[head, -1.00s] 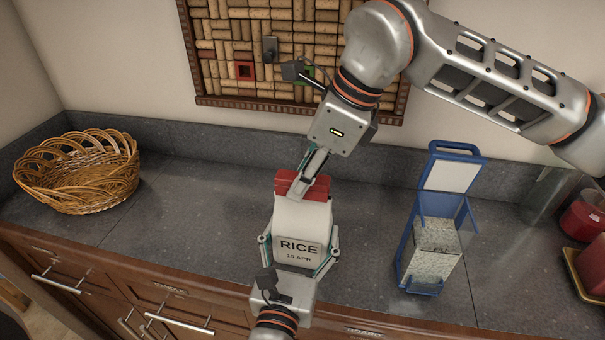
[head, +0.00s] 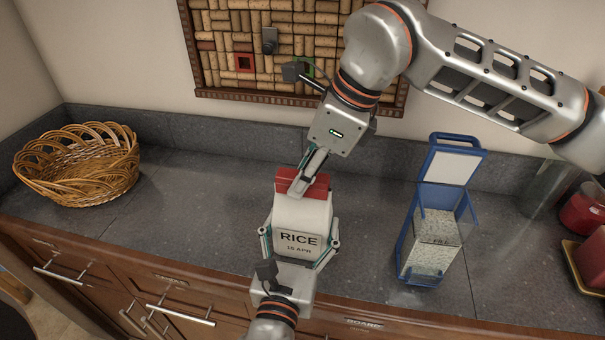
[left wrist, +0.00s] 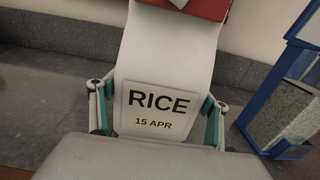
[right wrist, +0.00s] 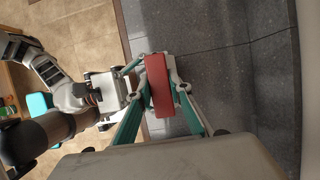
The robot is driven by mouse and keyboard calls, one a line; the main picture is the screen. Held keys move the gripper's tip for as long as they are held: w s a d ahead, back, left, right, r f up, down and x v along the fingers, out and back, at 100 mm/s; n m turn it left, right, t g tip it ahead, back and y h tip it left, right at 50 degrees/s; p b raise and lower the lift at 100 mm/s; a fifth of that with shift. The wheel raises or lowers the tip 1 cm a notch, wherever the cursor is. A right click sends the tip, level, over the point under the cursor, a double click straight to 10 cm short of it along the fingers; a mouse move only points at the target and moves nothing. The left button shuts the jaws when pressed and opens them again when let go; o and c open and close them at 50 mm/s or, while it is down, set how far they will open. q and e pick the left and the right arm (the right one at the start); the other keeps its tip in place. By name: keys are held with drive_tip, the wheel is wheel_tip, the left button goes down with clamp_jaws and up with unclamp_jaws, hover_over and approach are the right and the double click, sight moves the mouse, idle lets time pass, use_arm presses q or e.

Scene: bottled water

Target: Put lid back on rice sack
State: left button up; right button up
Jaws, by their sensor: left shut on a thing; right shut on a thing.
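The white rice sack (head: 303,214), labelled "RICE 15 APR", stands upright near the front of the counter. It also fills the middle of the left wrist view (left wrist: 168,60). My left gripper (head: 298,254) is shut on the lower part of the sack, one finger on each side. The red lid (head: 317,186) sits at the top of the sack. My right gripper (head: 306,181) reaches down from above and is shut on the lid. In the right wrist view the lid (right wrist: 158,85) lies between the fingers. I cannot tell whether the lid is fully seated.
A blue-framed clear container (head: 433,228) with grain stands to the right, its lid raised. A wicker basket (head: 80,170) sits at the far left. Red items (head: 588,222) stand at the right edge. The counter (head: 190,200) between basket and sack is clear.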

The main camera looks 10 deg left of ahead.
drive_tip(key=shift+f, duration=0.45)
drive_tip(key=o, duration=0.9)
drive_tip(key=v, duration=1.2)
use_arm(q)
drive_tip(key=o, duration=1.7)
